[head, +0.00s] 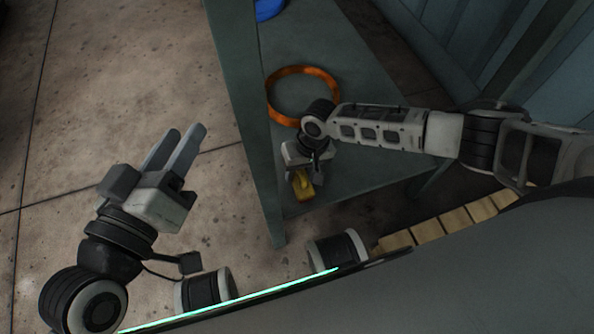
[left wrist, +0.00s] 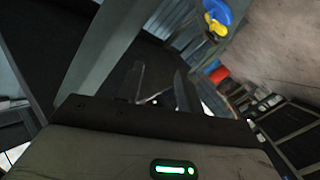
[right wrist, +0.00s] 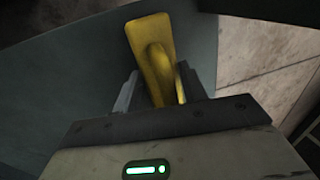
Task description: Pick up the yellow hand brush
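The yellow hand brush (head: 303,186) lies on the grey-green table near its front left edge. My right gripper (head: 306,172) is over it, pointing down, and covers part of it in the head view. In the right wrist view the brush (right wrist: 150,38) shows with its raised handle between my two fingers (right wrist: 157,90). The fingers are apart, with a gap showing beside the handle; contact is not visible. My left gripper (head: 178,147) is left of the table, over the floor, with its fingers apart and nothing between them. Its fingers also show in the left wrist view (left wrist: 160,85).
An orange ring (head: 321,69) lies on the table (head: 237,85) behind my right gripper. A blue object (head: 268,9) is at the table's far end. Concrete floor lies open to the left. A row of wooden blocks (head: 453,221) runs along the lower right.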

